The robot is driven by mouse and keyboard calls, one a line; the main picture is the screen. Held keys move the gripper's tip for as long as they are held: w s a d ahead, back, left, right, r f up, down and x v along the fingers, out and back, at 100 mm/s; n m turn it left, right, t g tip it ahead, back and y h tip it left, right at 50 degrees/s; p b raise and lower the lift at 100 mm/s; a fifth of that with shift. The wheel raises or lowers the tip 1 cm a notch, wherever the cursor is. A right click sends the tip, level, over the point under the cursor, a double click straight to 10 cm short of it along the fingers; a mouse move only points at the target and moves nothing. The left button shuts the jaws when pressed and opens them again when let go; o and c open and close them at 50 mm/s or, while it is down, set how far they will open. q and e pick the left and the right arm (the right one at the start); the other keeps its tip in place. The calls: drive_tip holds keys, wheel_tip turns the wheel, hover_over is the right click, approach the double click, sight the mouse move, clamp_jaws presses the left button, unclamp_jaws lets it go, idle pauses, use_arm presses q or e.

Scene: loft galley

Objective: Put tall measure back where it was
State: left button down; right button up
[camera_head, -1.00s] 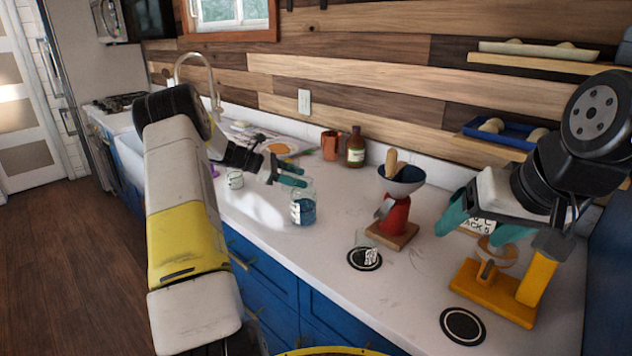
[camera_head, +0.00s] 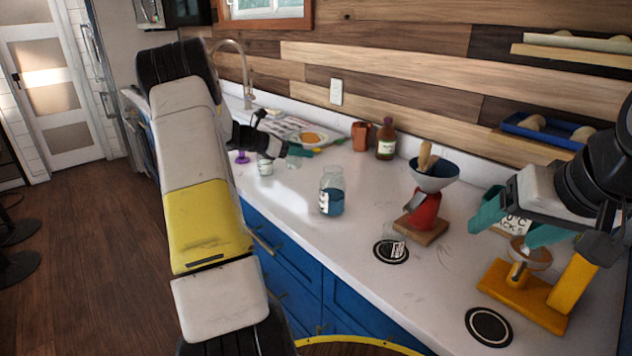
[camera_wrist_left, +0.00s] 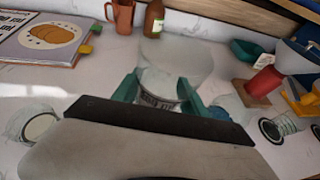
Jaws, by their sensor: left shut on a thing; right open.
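My left gripper (camera_head: 300,150) is shut on a clear glass vessel, apparently the tall measure (camera_wrist_left: 170,75), in the left wrist view. Its label shows low between the teal fingers (camera_wrist_left: 160,92). In the head view, the faint clear glass (camera_head: 294,162) shows just under the fingers; I cannot tell whether it touches the counter. My right gripper (camera_head: 515,228) is open and empty-looking above the counter at the right, with a lettered card behind it. A black ringed coaster (camera_head: 381,256) bears a small clear item with a white label. Another coaster (camera_head: 474,327) is bare.
A jar of blue liquid (camera_head: 331,204) stands right of the left gripper. A white-marked cup (camera_head: 265,166) stands at its left. A red grinder-like stand (camera_head: 425,210) and a yellow stand (camera_head: 515,290) are further right. A copper mug (camera_head: 361,136) and a bottle (camera_head: 386,142) stand behind.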

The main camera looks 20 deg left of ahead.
use_arm(q)
wheel_tip(320, 180, down, 9)
idle(0.4)
drive_tip(key=shift+f, duration=0.15)
drive_tip(key=c, duration=0.6)
unclamp_jaws()
drive_tip(key=shift+r, duration=0.2)
drive_tip(key=v, duration=1.2)
